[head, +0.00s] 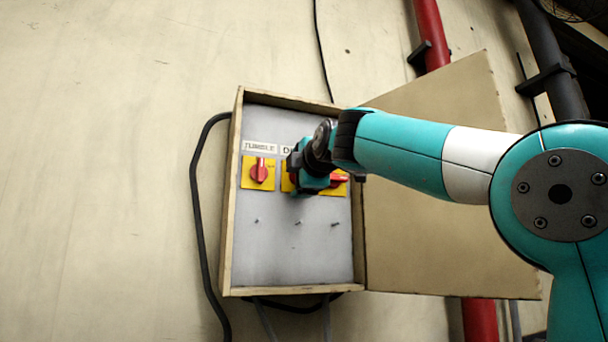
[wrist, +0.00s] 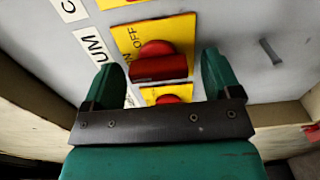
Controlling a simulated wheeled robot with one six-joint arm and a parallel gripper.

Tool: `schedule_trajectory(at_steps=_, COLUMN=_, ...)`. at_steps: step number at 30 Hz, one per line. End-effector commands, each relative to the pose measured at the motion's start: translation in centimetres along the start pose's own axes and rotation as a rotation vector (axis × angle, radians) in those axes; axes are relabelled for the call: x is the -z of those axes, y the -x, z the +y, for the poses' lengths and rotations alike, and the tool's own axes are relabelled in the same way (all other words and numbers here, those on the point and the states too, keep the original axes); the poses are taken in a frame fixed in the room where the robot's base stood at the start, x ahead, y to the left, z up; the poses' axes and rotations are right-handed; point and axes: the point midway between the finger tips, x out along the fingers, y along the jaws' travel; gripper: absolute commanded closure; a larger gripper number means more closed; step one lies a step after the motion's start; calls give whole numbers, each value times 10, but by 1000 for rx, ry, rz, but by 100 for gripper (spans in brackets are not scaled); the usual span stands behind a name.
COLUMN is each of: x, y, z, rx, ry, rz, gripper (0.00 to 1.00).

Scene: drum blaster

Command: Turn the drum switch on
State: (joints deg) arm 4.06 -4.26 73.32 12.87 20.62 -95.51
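The drum switch is a red knob (wrist: 158,66) on a yellow plate marked ON and OFF, beside a label ending in "UM" in the wrist view. Its knob bar lies crosswise in that view. My gripper (wrist: 162,60) is open, one teal finger to each side of this knob, with gaps showing. I cannot tell how far the fingertips are from the panel. In the head view my gripper (head: 312,183) is at the panel's middle switch and hides most of it. Only a strip of its yellow plate and part of a label starting with "D" show.
The grey panel (head: 290,245) sits in a shallow wooden box (head: 230,200) on the wall. The tumble switch (head: 259,173) is on the left, its knob upright. A third switch (head: 341,181) is close on the right. The box door (head: 440,240) stands open behind my arm.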

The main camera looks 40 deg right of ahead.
Motion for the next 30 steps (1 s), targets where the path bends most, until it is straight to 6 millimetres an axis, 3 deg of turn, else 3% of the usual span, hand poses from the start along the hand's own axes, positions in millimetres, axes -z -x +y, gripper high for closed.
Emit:
schedule_trajectory(at_steps=7, x=0, y=2, z=0, rx=-2, ry=-1, rz=1, gripper=17)
schedule_trajectory(at_steps=11, x=1, y=13, z=-1, rx=-5, ry=-1, rz=2, gripper=17)
schedule_trajectory(at_steps=25, x=2, y=123, z=-1, rx=-4, ry=-5, rz=11, gripper=17)
schedule_trajectory(at_steps=30, x=3, y=141, z=-2, rx=-8, ry=-2, rz=9, gripper=17)
